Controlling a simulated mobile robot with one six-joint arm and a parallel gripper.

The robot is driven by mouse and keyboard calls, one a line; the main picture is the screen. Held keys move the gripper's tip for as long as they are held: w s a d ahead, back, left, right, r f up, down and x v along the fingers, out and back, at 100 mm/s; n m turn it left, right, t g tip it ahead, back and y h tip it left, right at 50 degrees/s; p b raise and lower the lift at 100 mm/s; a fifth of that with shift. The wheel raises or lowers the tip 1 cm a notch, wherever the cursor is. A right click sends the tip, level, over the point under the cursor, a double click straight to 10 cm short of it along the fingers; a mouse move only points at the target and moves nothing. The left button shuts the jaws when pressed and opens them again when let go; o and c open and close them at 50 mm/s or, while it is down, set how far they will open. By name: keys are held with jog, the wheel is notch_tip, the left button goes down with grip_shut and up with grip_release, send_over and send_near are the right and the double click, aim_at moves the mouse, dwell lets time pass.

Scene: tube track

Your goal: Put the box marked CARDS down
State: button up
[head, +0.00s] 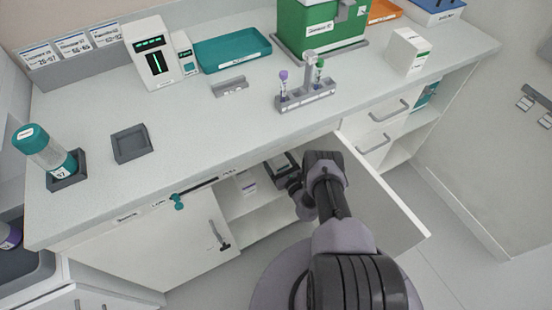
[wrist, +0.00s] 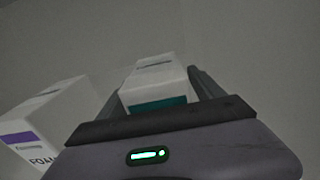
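My gripper (head: 284,168) reaches into the open cabinet under the counter. In the wrist view its two fingers stand on either side of a white box with a teal band (wrist: 157,84), and it looks shut on that box. The word CARDS cannot be read on the side that shows. In the head view the held box is mostly hidden by the gripper. A white box with a purple band, lettered FOAM (wrist: 42,122), stands to the left of the held box, apart from it. It also shows in the cabinet in the head view (head: 246,183).
An open white door (head: 385,195) stands to the right of my arm. A cabinet shelf (head: 255,215) lies below the FOAM box. The counter (head: 200,125) above carries a tube rack (head: 306,97), a grey square tray (head: 132,144) and a teal tray (head: 232,54).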

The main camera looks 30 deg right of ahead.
aim_at(283, 169)
jog(key=s+p, duration=0.1)
jog(key=s, duration=0.2)
jog(key=s+p, duration=0.1)
jog(key=s, duration=0.3)
jog(key=s+p, duration=0.1)
jog(key=s, duration=0.3)
jog(key=shift+d+r, duration=0.1)
jog(key=shift+d, duration=0.15)
jog(key=shift+s, duration=0.5)
